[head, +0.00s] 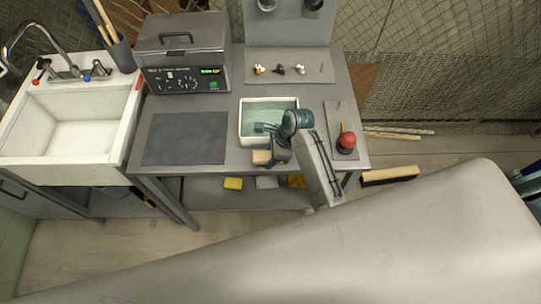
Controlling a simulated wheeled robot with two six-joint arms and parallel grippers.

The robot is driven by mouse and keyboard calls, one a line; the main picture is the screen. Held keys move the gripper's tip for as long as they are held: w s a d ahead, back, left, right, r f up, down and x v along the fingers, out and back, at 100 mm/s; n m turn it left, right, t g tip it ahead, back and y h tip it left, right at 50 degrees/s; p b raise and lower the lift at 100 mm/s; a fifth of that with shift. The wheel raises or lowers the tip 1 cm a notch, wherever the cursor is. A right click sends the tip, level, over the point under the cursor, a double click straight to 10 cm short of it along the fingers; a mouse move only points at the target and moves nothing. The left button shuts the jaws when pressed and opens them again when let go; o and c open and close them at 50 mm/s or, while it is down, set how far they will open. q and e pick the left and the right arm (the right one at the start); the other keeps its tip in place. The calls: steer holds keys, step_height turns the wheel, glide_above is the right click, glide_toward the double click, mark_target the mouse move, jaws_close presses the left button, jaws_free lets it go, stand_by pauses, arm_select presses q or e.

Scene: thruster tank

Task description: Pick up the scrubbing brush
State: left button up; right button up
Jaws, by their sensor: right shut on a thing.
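The scrubbing brush (261,158) shows as a small light wooden block at the front edge of the grey bench, just below the white-rimmed tank. My right gripper (271,153) reaches down beside the tank's front right and is shut on the brush. Its dark teal wrist covers part of the tank, and the jaws hide part of the brush. I cannot tell whether the brush touches the bench. The tank (242,122) holds greenish water. My left gripper is not in view.
A grey mat (186,138) lies left of the tank, with a control box (184,78) behind it. A white sink (70,122) is at far left. Sponges lie on the lower shelf (210,194). A broom head (390,175) lies on the floor.

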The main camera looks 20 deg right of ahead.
mark_target(267, 156)
steer(key=shift+r+b, duration=0.45)
steer(key=shift+r, duration=0.2)
steer(key=shift+s+r+b, duration=0.2)
steer(key=shift+r+b, duration=0.5)
steer(key=shift+r, duration=0.35)
steer(key=s+d+r+b, duration=0.1)
steer(key=s+d+b, duration=0.1)
steer(key=s, duration=0.5)
steer(key=s+d+b, duration=0.2)
steer(key=s, duration=0.6)
steer(key=shift+r, duration=0.35)
steer(key=shift+s+a, duration=0.1)
steer(key=shift+o, duration=1.1)
steer(key=shift+c, duration=0.6)
